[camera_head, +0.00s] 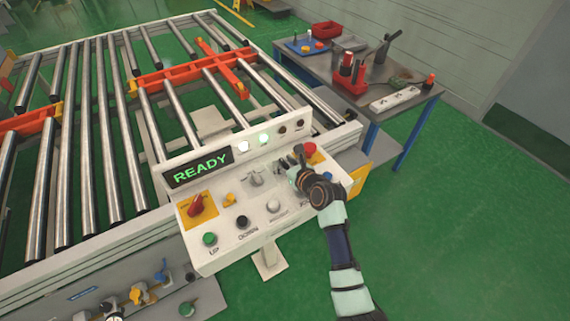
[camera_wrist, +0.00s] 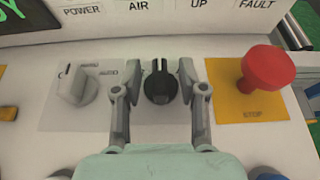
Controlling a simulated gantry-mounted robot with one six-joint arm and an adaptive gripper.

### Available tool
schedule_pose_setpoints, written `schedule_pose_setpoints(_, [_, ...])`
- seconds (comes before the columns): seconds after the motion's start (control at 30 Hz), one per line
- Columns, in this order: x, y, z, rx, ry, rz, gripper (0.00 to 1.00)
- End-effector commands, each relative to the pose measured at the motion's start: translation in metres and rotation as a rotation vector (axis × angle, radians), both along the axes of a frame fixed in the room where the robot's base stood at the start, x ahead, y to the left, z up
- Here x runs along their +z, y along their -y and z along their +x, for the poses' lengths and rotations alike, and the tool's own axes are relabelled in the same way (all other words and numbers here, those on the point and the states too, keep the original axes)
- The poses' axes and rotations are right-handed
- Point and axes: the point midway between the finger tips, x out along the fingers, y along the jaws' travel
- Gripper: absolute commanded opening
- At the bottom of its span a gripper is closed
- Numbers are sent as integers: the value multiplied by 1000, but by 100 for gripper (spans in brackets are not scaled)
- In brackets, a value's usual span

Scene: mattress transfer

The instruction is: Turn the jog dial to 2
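The black dial (camera_wrist: 160,88) sits on a light grey plate of the control panel, between the mode switch and the stop button in the wrist view. Its ridged grip points up, toward the top of the picture. Any numbers around it are not readable. My gripper (camera_wrist: 160,72) is open, with one finger on each side of the dial and a small gap visible on both sides. In the head view my gripper (camera_head: 296,164) is over the right part of the control panel (camera_head: 245,250) and hides the dial.
A red stop button (camera_wrist: 266,70) on a yellow plate stands close to the right finger. A white mode switch (camera_wrist: 80,85) lies to the left. The display (camera_head: 201,168) reads READY. A roller conveyor (camera_head: 85,165) lies behind, and a tool table (camera_head: 370,75) stands back right.

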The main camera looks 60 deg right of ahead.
Motion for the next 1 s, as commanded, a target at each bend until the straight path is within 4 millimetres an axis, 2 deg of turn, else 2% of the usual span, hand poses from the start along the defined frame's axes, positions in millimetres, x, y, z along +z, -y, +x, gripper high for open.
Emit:
schedule_pose_setpoints(0.03, [0,0,0,0,0,0,33])
schedule_pose_setpoints(0.23, [0,0,0,0,0,0,0])
schedule_pose_setpoints(0.67, [1,1,-1,47,0,1,0])
schedule_pose_setpoints(1.0, [0,5,-3,280,1,1,0])
